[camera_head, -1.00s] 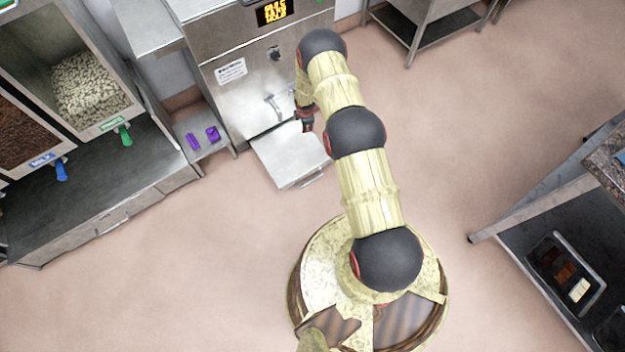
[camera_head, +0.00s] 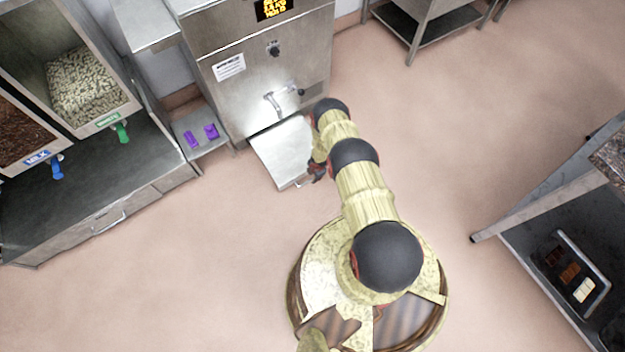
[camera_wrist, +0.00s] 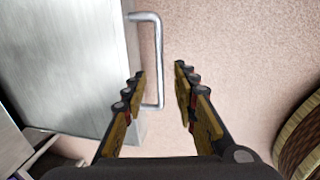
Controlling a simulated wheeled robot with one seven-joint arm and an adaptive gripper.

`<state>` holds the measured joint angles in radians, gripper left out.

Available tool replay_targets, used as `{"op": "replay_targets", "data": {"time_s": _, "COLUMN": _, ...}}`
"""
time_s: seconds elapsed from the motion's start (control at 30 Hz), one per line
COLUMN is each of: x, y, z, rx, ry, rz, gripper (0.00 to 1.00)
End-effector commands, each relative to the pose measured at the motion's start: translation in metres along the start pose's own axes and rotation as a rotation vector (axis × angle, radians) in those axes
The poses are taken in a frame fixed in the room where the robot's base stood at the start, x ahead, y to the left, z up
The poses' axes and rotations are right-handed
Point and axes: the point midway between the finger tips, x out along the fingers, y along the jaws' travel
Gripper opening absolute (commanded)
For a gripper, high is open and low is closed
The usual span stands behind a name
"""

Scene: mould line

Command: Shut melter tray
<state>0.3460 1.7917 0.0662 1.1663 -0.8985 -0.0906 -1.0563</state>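The melter tray (camera_head: 281,151) is a flat steel drawer sticking out from the low front of the steel melter (camera_head: 262,75). In the wrist view the tray (camera_wrist: 60,60) fills the left side, and its bar handle (camera_wrist: 159,60) stands off its outer edge. My gripper (camera_wrist: 162,82) is open, its fingers apart and pointing towards the handle, whose lower end shows between them or just beyond. I cannot tell whether a finger touches it. In the head view my gripper (camera_head: 316,172) is at the tray's right front corner, partly hidden by my arm, which also covers part of the handle.
A tap (camera_head: 275,103) juts from the melter above the tray. A small shelf (camera_head: 190,128) with purple items stands left of the melter. A counter with bins (camera_head: 80,195) is at left, a table with a tray of bars (camera_head: 570,275) at right. The floor between is clear.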

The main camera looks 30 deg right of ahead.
Motion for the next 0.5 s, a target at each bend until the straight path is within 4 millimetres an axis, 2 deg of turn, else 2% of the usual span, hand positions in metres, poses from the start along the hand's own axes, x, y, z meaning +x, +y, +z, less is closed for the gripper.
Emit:
{"op": "replay_targets", "data": {"time_s": 0.03, "x": 0.012, "y": -0.001, "z": 0.000, "rx": -0.002, "ry": 0.000, "rz": 0.000, "gripper": 0.29}}
{"op": "replay_targets", "data": {"time_s": 0.2, "x": 0.030, "y": -0.001, "z": 0.000, "rx": -0.001, "ry": -0.001, "rz": 0.000, "gripper": 0.29}}
{"op": "replay_targets", "data": {"time_s": 0.5, "x": 0.044, "y": 0.000, "z": 0.000, "rx": -0.001, "ry": -0.001, "rz": 0.000, "gripper": 0.29}}
